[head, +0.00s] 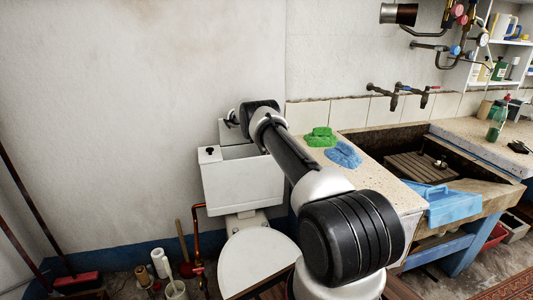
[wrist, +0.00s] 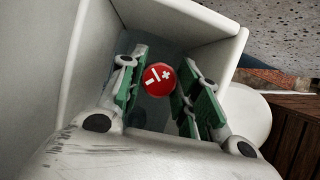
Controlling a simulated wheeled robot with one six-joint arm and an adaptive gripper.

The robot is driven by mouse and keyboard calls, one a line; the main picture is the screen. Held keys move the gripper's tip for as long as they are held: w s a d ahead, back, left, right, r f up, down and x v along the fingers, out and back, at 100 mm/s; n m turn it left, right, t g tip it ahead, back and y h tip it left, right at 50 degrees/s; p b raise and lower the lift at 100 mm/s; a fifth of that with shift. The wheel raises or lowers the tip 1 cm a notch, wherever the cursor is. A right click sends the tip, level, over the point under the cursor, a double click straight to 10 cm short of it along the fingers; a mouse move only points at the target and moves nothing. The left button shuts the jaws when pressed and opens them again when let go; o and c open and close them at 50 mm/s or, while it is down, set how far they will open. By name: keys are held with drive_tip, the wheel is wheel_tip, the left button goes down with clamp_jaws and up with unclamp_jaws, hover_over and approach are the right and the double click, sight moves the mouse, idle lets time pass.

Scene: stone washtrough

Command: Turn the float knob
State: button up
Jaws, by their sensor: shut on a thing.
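The float knob (wrist: 158,79) is a round red cap with white minus and plus marks, seen in the wrist view inside the open white cistern (wrist: 203,62). My gripper (wrist: 164,68) reaches into the cistern with its green-padded fingers on either side of the knob, shut on it. In the head view the cistern (head: 240,188) stands against the wall behind the toilet, its top open. My arm crosses in front of it there, and the knob and fingertips are hidden in that view.
The cistern walls stand close around my fingers. The toilet lid (head: 258,262) is below. To the right is the stone trough (head: 385,140) with a green cloth (head: 320,137) and blue cloths (head: 343,154). A copper pipe (head: 197,240) rises left of the toilet.

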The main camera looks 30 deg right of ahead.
drive_tip(key=shift+m, duration=0.6)
drive_tip(key=o, duration=0.7)
drive_tip(key=shift+o, duration=0.2)
drive_tip(key=v, duration=0.7)
drive_tip(key=shift+w+r, duration=0.15)
drive_tip(key=shift+r, duration=0.1)
